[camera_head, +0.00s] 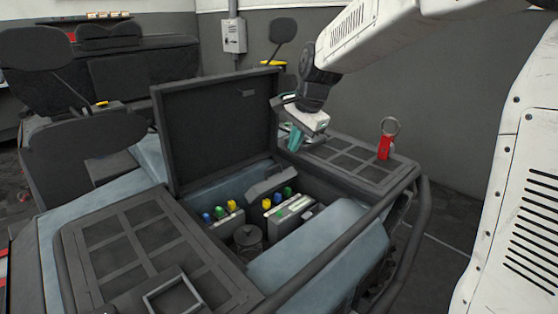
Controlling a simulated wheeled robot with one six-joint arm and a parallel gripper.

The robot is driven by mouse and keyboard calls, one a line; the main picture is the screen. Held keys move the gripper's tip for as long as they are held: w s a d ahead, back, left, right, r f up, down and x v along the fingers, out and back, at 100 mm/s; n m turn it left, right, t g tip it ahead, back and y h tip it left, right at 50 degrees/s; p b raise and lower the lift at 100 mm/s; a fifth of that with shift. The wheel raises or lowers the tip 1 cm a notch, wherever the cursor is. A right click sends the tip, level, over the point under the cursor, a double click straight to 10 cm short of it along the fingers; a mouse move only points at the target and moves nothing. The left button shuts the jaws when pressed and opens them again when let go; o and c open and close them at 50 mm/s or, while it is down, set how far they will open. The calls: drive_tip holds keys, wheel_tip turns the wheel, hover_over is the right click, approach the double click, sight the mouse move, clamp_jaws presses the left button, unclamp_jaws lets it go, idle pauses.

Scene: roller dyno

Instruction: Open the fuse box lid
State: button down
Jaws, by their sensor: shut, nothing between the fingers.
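A large dark rectangular lid (212,135) stands upright at the back edge of an open compartment in the vehicle's front. Inside the compartment are two blocks with blue, green and yellow caps (232,205), a dark round cap (248,238) and a small dark sloped cover (270,183). My gripper (294,140), with teal fingers, is just right of the lid's right edge, shut and empty. I cannot tell whether it touches the lid.
A dark grid panel (350,163) with a red-tagged ring (385,147) lies at the right. Another grid panel (140,250) lies at the left. A tubular bar (345,240) runs along the front. Seats stand behind, and a grey wall box (234,36) hangs at the back.

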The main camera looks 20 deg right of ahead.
drive_tip(key=s+t, duration=0.1)
drive_tip(key=s, duration=0.1)
hover_over(274, 176)
drive_tip(key=s+d, duration=0.1)
drive_tip(key=s, duration=0.1)
drive_tip(key=shift+f, duration=4.5)
drive_tip(key=shift+w, duration=0.1)
